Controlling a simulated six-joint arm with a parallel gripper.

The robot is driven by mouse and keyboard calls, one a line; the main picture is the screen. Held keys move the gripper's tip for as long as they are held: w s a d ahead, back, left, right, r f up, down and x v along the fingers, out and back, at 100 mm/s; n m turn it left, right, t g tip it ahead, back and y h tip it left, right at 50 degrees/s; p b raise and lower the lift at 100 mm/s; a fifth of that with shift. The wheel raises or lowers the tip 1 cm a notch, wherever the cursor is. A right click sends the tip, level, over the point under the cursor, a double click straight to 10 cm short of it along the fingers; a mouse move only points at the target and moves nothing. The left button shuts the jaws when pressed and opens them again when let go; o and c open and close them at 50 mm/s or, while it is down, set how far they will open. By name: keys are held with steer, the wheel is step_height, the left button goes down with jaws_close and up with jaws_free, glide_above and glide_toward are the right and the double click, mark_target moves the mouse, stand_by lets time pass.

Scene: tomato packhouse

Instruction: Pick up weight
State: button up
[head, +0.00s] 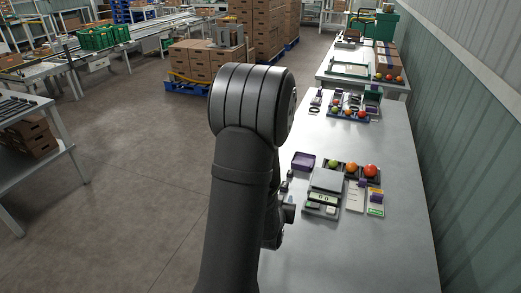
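A bench scale stands on the grey table, with a grey square pan (326,180) and a green-lit display (322,199) that seems to read 0.0. A small metallic item (290,174) stands left of the scale, beside my arm. It may be the weight, but it is too small and too covered to tell. My gripper (289,213) is low beside the table's left part, just left of the scale's front. My dark arm covers most of it, so its fingers and anything between them cannot be made out.
A purple tray (304,162) lies behind the scale. A dark holder with green, orange and red tomatoes (371,171) stands behind right. Cards (376,203) lie right of the scale. The table's front right (380,260) is clear. A wall runs along the right.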

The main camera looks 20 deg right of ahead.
steer(key=shift+g+y, duration=0.7)
steer(key=shift+g, duration=0.1)
steer(key=w+d, duration=0.2)
steer(key=w, duration=0.1)
steer(key=w+d, duration=0.1)
steer(key=w, duration=0.1)
steer(key=shift+d+f, duration=0.35)
steer(key=w+d+r+g+y, duration=0.1)
steer(key=w+d+g, duration=0.15)
steer(key=w, duration=0.25)
steer(key=m+g+y, duration=0.1)
steer(key=g+y, duration=0.2)
steer(key=g, duration=0.1)
glide_toward(290, 172)
steer(key=x, duration=0.3)
steer(key=shift+s+a+f+t, duration=0.2)
steer(key=shift+t, duration=0.05)
steer(key=shift+d+x, duration=0.15)
steer(key=shift+x, duration=1.2)
steer(key=shift+d+x, duration=0.1)
steer(key=shift+x, duration=1.3)
steer(key=shift+w+r, duration=0.1)
steer(key=shift+c, duration=0.4)
jaws_close()
